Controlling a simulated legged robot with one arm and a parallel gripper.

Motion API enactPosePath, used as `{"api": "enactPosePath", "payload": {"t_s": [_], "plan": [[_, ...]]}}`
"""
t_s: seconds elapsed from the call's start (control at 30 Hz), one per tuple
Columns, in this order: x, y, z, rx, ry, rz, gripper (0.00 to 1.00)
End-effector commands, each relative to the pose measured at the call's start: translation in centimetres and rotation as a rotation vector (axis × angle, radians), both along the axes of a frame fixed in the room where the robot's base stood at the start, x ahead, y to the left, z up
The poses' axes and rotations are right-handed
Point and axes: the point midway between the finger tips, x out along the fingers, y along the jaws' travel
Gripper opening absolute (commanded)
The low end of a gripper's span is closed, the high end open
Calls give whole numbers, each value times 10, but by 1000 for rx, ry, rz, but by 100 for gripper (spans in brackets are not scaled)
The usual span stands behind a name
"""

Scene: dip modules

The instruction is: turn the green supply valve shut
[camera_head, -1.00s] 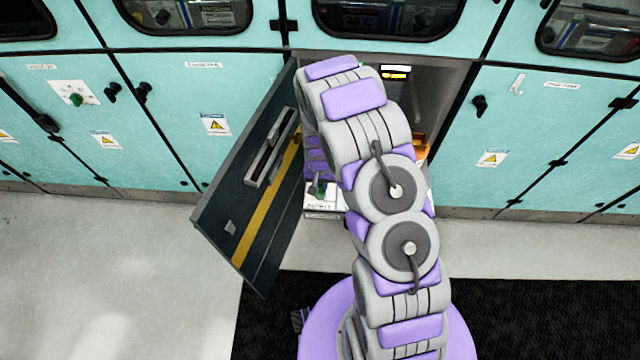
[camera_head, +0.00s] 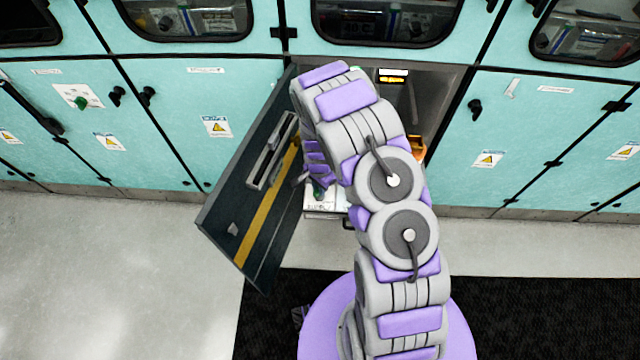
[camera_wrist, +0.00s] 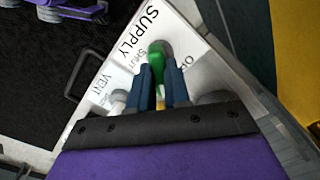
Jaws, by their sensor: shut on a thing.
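The green supply valve handle (camera_wrist: 156,56) stands between the two blue fingers of my gripper (camera_wrist: 160,78) in the wrist view. The fingers are shut on it. It sits on a white panel (camera_wrist: 190,45) lettered SUPPLY, with SHUT to the left of the handle and a partly hidden word starting OP to the right. How far the handle is turned is hard to tell, as my gripper hides its lower part. In the head view a bit of the green handle (camera_head: 319,190) shows below my wrist, over the white box (camera_head: 325,204).
A VENT label and a grey knob (camera_wrist: 118,96) are left of my fingers. The open dark cabinet door (camera_head: 222,205) with a yellow stripe stands close on the left of my arm. An orange object (camera_head: 416,148) is inside the cabinet, right of my arm.

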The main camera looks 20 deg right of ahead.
Motion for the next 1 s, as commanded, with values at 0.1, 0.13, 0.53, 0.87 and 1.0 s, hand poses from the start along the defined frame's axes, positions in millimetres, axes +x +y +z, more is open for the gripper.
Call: {"api": "enactPosePath", "payload": {"t_s": [0.1, 0.13, 0.53, 0.87, 1.0], "plan": [[0, 0, 1, 0, -1, -112, 0], [0, 0, 1, 0, -1, -141, 0], [1, 0, 0, 0, 0, -516, 0], [2, 1, 0, 0, -3, -761, 0], [2, 1, 0, 0, -3, -827, 0]]}}
